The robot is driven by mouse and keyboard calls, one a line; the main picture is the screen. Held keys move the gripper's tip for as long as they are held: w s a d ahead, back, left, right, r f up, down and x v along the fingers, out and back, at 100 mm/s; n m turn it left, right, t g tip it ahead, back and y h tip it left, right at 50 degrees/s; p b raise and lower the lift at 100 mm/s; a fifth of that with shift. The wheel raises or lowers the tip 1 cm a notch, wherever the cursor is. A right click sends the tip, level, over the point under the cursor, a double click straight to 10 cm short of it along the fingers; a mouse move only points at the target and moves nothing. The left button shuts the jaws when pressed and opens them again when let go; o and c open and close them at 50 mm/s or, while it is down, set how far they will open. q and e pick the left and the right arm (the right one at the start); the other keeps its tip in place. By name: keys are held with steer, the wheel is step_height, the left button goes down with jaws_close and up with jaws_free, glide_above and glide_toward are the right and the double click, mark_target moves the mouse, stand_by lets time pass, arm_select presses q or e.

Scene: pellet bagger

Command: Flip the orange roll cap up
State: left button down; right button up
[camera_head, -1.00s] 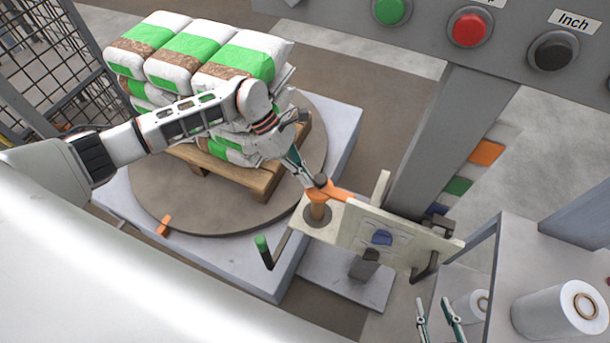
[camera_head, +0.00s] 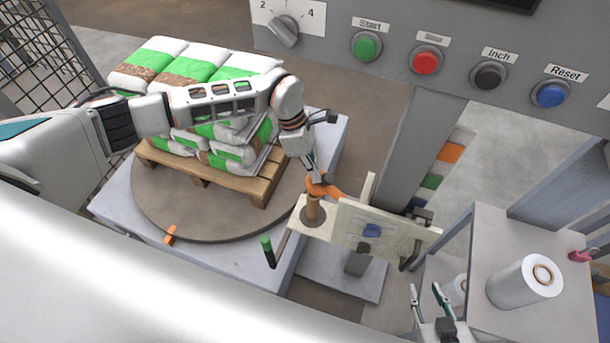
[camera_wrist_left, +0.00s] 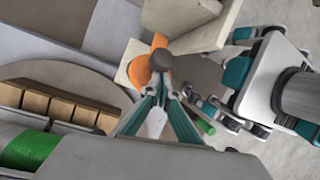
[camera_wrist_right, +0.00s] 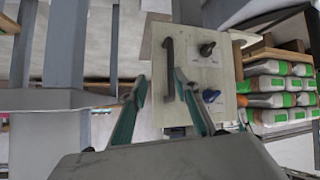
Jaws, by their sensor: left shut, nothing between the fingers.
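The orange roll cap (camera_head: 330,191) lies across the top of a brown post on the cream bracket plate (camera_head: 352,228), with a dark knob beside it. In the left wrist view the cap (camera_wrist_left: 141,70) shows just ahead of the fingertips, partly behind the dark knob (camera_wrist_left: 160,60). My left gripper (camera_head: 313,173) is shut and empty, its tips right at the cap and knob; I cannot tell whether they touch. My right gripper (camera_head: 429,290) is open and empty near the front right; its spread fingers (camera_wrist_right: 158,86) face the plate in the right wrist view.
The control panel (camera_head: 450,55) with coloured buttons spans the top. Stacked bags (camera_head: 190,65) on a pallet stand on the turntable (camera_head: 160,205) at left. A green-tipped handle (camera_head: 267,250) stands left of the plate. A white film roll (camera_head: 525,282) is on the right shelf.

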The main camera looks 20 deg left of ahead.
arm_select(q)
steer(key=s+d+r+p, duration=0.1)
steer(key=d+r, duration=0.1)
steer(key=d, duration=0.9)
steer(key=shift+s+d+r, duration=0.15)
steer(key=shift+d+r, duration=0.1)
steer(key=shift+r, duration=0.1)
steer(key=shift+d, duration=0.1)
steer(key=w+a+r, duration=0.1)
steer(key=w+a, duration=0.1)
steer(key=a, duration=0.5)
steer(key=w+a+r, duration=0.2)
steer(key=a, duration=0.5)
steer(key=shift+w+r, duration=0.2)
steer(key=shift+r, duration=0.05)
